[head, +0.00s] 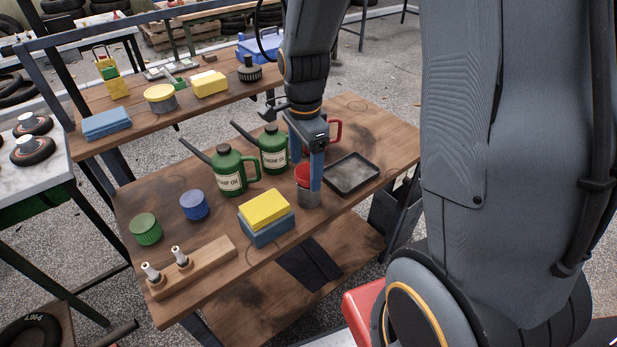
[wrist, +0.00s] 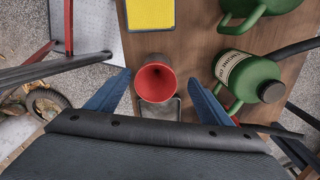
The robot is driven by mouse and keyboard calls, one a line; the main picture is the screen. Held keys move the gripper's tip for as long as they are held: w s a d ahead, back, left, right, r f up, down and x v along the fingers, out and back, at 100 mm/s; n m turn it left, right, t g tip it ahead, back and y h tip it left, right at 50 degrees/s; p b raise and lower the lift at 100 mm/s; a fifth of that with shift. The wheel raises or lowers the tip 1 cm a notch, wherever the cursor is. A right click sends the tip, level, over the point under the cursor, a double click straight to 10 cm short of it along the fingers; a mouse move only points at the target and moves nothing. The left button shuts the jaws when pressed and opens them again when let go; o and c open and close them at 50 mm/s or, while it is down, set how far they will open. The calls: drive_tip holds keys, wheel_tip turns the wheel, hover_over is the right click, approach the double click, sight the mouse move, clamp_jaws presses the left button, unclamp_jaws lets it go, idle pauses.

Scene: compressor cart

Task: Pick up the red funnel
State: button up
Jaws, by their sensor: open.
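The red funnel (head: 302,172) sits in the mouth of a grey metal can (head: 309,198) on the workbench, partly hidden by a blue finger. In the wrist view the funnel (wrist: 155,82) shows as a round red opening with a dark hole. My gripper (head: 306,172) is open above the bench, pointing down. In the wrist view its two blue fingers (wrist: 159,93) stand apart on the left and right of the funnel. They hold nothing. I cannot tell whether either finger touches the funnel or can.
A dark tray (head: 352,174) lies right of the can. Green oil cans (head: 230,170) stand behind left, with a red handle (head: 336,130) behind the gripper. A yellow block (head: 264,207) on a blue one is left. Bare wood lies near the bench's right end.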

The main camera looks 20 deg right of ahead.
sight(307, 184)
drive_tip(key=shift+s+f+p, duration=0.15)
drive_tip(key=shift+f+p, duration=0.25)
drive_tip(key=shift+f, duration=1.1)
drive_tip(key=shift+s+f+p, duration=0.15)
drive_tip(key=shift+f+p, duration=0.25)
drive_tip(key=shift+f, duration=1.1)
drive_tip(key=shift+c, duration=0.4)
drive_tip(key=c, duration=1.1)
